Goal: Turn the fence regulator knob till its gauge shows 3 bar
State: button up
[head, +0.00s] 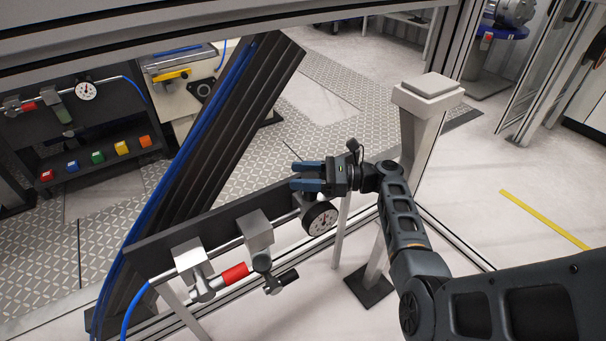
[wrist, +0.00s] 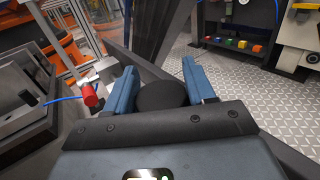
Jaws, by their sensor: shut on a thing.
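The fence regulator's round gauge (head: 320,218), with a white face and dark rim, sits on the pipe along the dark fence rail. Its needle is too small to read surely. My gripper (head: 298,177) is just above the gauge, its blue fingers pointing left. In the wrist view, my gripper (wrist: 158,75) has a dark round knob (wrist: 162,97) between its two fingers, and it is shut on this knob.
A slanted dark beam (head: 215,140) rises behind the rail. A grey post (head: 425,120) stands right of my gripper. Another gauge (head: 86,91) is on the far bench.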

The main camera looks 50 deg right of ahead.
jog(key=shift+s+a+n+g+y, duration=0.1)
jog(key=shift+s+n+g+y, duration=0.05)
jog(key=shift+n+g+y, duration=1)
jog(key=o, duration=0.9)
jog(key=shift+o, duration=0.2)
jog(key=shift+a, duration=0.1)
